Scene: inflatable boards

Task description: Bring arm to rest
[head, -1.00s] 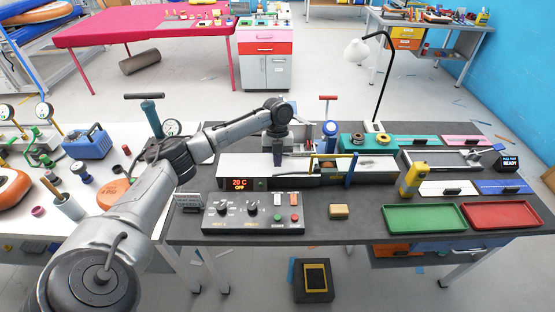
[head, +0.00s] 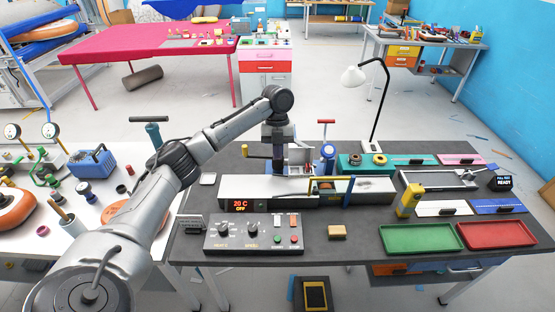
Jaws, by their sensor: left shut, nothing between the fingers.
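My left arm comes in from the left and arches over the white table onto the dark workbench (head: 300,255). My left gripper (head: 278,168) points down at the back of the bench, over the rear side of the long white machine (head: 285,188) and beside an open grey box (head: 299,158). It is shut and holds nothing that I can see. The fingertips are small and partly against the grey box, so I cannot tell the exact gap. My right gripper is not in view.
A control panel (head: 252,233) with knobs stands at the bench's front left. Green (head: 418,238) and red (head: 497,234) trays lie at front right. A lamp (head: 355,78) rises behind. Hand pumps and gauges crowd the white table (head: 118,180).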

